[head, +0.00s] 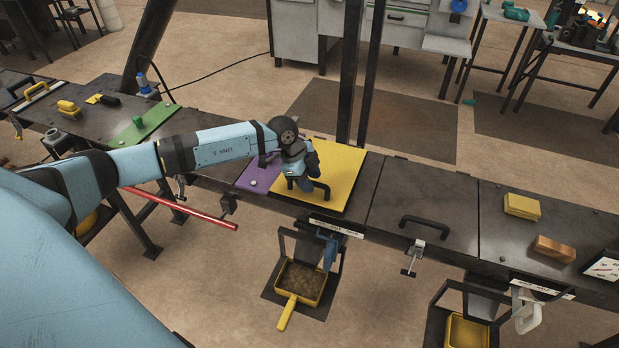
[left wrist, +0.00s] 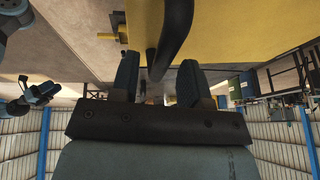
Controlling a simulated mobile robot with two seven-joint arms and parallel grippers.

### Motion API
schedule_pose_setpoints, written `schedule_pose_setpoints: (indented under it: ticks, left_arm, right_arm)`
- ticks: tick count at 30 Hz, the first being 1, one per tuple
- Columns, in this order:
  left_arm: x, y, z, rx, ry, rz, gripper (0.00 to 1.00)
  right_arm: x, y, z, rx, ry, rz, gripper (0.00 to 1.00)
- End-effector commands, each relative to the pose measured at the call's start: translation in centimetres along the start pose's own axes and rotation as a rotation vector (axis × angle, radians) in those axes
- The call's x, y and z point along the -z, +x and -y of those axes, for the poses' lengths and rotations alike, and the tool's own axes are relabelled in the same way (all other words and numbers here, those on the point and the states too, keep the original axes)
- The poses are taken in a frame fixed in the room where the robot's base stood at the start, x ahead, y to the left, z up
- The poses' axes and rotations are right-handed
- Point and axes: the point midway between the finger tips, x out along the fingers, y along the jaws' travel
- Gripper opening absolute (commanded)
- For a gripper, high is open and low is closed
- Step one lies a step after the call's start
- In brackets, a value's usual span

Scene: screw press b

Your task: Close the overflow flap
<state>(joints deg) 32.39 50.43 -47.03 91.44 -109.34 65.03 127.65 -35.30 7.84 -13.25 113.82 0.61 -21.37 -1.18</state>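A yellow panel (head: 338,165) with a black bar handle (head: 318,189) lies on the bench, left of centre in the head view. I cannot tell for sure that it is the overflow flap. My left gripper (head: 303,180) is at this handle. In the left wrist view, the black handle (left wrist: 173,38) runs between the two spread fingers of my left gripper (left wrist: 158,80), under the yellow panel surface (left wrist: 240,30). The fingers look open, with a gap beside the bar. A blue and black part of mine, maybe my right gripper (left wrist: 40,93), shows small at the left.
A purple plate (head: 258,176) lies left of the yellow panel. A dark panel with a black handle (head: 425,222) is to the right. Below the bench edge is a yellow pan (head: 289,312) holding brown material. A red bar (head: 180,208) sticks out in front. Yellow block (head: 522,206) stands farther right.

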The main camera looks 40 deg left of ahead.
Motion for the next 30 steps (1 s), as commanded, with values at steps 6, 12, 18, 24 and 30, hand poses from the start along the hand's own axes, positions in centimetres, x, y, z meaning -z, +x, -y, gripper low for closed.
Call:
schedule_pose_setpoints:
  ticks: [6, 12, 18, 24, 30]
  left_arm:
    - [0.0, 0.0, 0.0, 0.0, 0.0, 0.0, 0.0]
    - [-0.1, 0.3, -0.2, -0.001, -0.001, 0.0, 0.0]
    - [-1.0, 2.5, -1.1, -0.004, -0.002, -0.001, 0.0]
    - [-1.1, 2.7, -1.2, -0.006, -0.001, 0.001, 0.0]
    - [-1.1, 2.7, -1.3, -0.007, -0.001, 0.002, 0.42]
  right_arm:
    - [0.1, 0.0, 0.0, 0.0, 0.0, -0.001, 0.43]
    - [0.3, -0.1, 0.0, 0.0, 0.0, -0.005, 0.43]
    - [0.2, 0.1, 0.0, 0.0, 0.001, -0.007, 0.43]
    - [0.1, 0.1, 0.0, 0.001, 0.001, -0.006, 0.43]
    - [-0.1, 0.1, 0.0, 0.001, 0.0, -0.002, 0.43]
